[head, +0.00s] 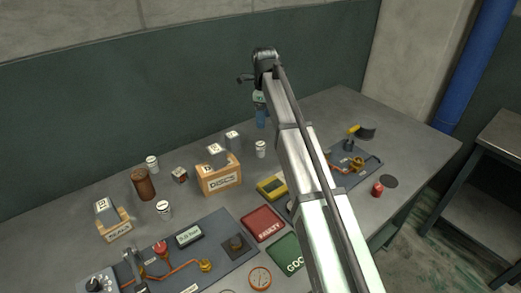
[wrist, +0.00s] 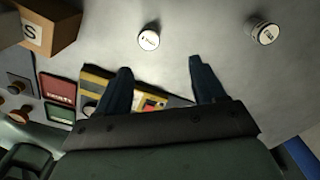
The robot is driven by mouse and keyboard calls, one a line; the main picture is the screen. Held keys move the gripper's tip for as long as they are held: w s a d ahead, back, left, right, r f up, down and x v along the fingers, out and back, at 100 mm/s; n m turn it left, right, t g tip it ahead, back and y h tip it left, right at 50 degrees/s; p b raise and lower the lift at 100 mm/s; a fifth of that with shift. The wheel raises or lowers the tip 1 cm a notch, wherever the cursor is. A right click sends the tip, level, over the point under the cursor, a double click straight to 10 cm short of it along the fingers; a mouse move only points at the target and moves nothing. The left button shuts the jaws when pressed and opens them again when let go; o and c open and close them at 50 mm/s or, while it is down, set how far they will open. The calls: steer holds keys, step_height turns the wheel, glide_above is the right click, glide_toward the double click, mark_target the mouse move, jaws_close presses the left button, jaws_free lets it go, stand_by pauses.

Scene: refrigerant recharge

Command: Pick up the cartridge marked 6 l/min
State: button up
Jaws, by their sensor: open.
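Several white cartridges with dark print stand on the table; I cannot read which is marked 6 l/min. In the head view one cartridge (head: 260,148) stands right of the discs box, and two more, a back one (head: 152,163) and a front one (head: 164,209), stand further left. In the wrist view a near cartridge (wrist: 149,40) stands just beyond my open fingers, and another cartridge (wrist: 265,32) stands further right. My gripper (wrist: 160,66) is open and empty, pointing down. In the head view my gripper (head: 261,116) hangs above the table's back part.
A wooden discs box (head: 219,179) stands left of the cartridge. A brown cylinder (head: 143,184) stands left. My arm hides part of the table.

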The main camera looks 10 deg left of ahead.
mark_target(260, 143)
steer(key=f, duration=0.2)
steer(key=a+f, duration=0.1)
steer(key=f, duration=0.2)
steer(key=s+f, duration=0.1)
steer(key=f, duration=0.2)
steer(key=shift+a+f, duration=0.25)
steer(key=shift+a, duration=0.15)
steer(key=shift+s+d+f, duration=0.15)
steer(key=shift+f, duration=0.9)
steer(key=shift+s+d+f, duration=0.15)
steer(key=shift+f, duration=1.45)
steer(key=c, duration=1.2)
